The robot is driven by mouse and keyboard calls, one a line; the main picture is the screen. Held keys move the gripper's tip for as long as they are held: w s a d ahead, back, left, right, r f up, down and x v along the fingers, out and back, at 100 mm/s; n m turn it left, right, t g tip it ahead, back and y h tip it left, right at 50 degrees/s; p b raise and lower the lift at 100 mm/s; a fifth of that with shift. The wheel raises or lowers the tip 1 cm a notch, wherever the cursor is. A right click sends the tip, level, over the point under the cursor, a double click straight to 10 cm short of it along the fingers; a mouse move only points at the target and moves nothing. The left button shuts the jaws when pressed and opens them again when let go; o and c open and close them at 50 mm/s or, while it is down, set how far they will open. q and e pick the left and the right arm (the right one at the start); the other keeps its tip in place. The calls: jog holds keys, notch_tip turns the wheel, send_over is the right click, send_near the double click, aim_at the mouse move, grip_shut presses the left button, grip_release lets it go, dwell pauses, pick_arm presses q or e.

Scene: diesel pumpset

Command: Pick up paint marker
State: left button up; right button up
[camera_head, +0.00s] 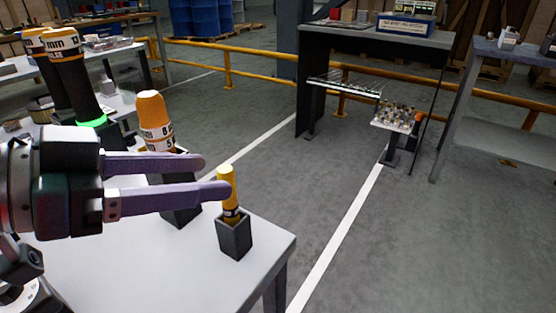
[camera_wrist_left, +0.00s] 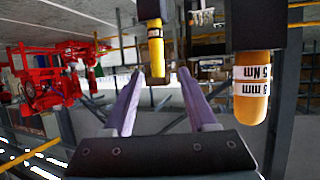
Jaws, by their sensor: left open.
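The paint marker (camera_head: 228,181) is slim and yellow with a dark band low down. It stands upright in a small dark grey holder (camera_head: 235,238) near the front right corner of a pale table. My left gripper (camera_head: 213,176) is open, its two purple fingers reaching in from the left at the height of the marker's upper part. One fingertip overlaps the marker's edge in the head view. In the left wrist view the marker (camera_wrist_left: 156,55) appears inverted, between or just beyond the open fingertips; contact cannot be told. My right gripper is not in view.
A thick orange-capped tool (camera_head: 155,122) with white labels stands in a bigger dark holder, close behind my left fingers. Taller dark tools with orange and white tops (camera_head: 63,44) stand farther left. The pale table (camera_head: 150,275) is bare in front. Open floor lies to the right.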

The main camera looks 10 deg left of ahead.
aim_at(231, 214)
pick_arm(q)
jog(key=b+x, duration=0.1)
jog(key=x, duration=0.6)
jog(key=shift+d+f, duration=0.15)
jog(key=shift+f, duration=0.35)
grip_shut()
